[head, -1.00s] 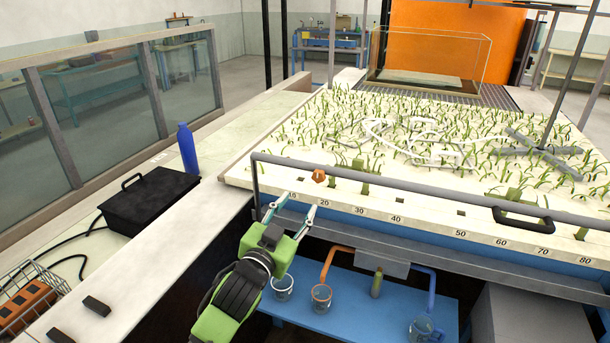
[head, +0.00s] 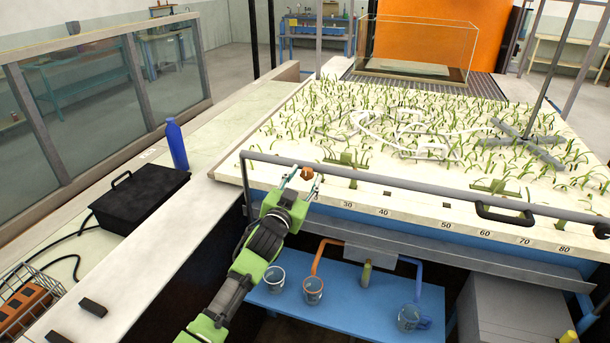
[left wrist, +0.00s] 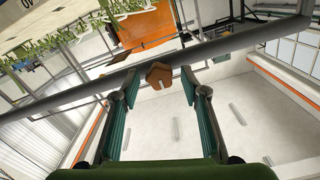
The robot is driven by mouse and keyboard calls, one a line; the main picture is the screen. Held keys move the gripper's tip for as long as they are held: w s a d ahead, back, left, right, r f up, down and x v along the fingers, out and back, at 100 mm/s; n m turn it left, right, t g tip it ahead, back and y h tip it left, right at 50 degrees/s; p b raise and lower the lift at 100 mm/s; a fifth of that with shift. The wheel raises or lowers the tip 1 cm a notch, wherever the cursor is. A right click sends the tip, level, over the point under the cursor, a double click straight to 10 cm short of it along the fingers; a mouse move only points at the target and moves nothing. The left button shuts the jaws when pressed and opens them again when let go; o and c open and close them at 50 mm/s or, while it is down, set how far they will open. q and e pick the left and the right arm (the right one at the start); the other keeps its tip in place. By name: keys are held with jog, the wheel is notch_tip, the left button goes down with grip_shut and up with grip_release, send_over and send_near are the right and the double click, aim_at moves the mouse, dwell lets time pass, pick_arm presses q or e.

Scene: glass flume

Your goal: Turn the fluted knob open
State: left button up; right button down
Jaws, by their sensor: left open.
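The fluted knob (head: 307,173) is a small orange-brown, many-sided knob at the front of the plant bed, just by the grey rail. In the left wrist view the gripper (left wrist: 160,85) has a gap between each tip and the knob. Whether the tips reach past its face I cannot tell. My right gripper is not in view.
A grey rail (head: 400,184) runs along the bed's front edge, close to the knob; a black handle (head: 505,215) is farther right. Below, a blue shelf (head: 345,310) holds glass beakers. A blue bottle (head: 177,146) and black box (head: 138,199) stand on the left ledge.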

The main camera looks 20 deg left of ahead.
pick_arm(q)
jog(key=shift+w, duration=0.3)
jog(key=c, duration=1.1)
jog(key=shift+m, duration=0.3)
jog(key=m, duration=1.2)
jog(key=shift+m, duration=2.6)
